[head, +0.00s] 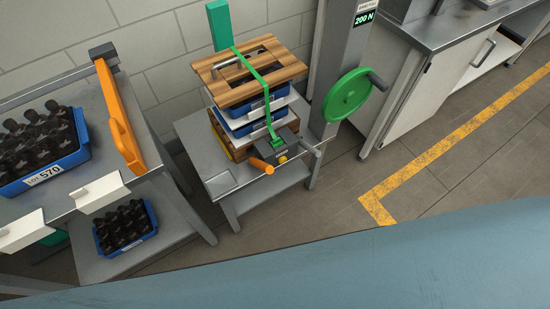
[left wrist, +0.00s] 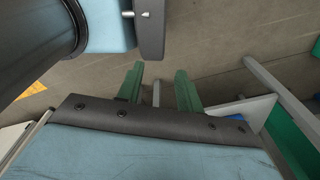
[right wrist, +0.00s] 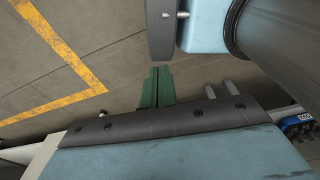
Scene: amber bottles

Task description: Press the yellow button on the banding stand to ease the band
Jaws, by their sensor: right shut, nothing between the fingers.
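The banding stand (head: 205,133) is a grey table in the head view. It holds stacked blue crates (head: 255,103) under a slatted wooden lid (head: 235,91), with a green band (head: 256,73) around them. A dark block at its front carries the small yellow button (head: 283,159), beside an orange handle (head: 262,165). My left gripper (left wrist: 159,70) is open and empty, its green fingers apart. My right gripper (right wrist: 157,70) is shut and empty, its fingers together. Neither gripper shows in the head view, and the button does not show in either wrist view.
A green hand wheel (head: 347,95) and a post with a "200 N" display (head: 365,19) stand right of the stack. A grey bench at left holds a blue crate of dark bottles (head: 43,178) and an orange bar (head: 118,118). A yellow-lined floor (head: 440,148) lies clear at right.

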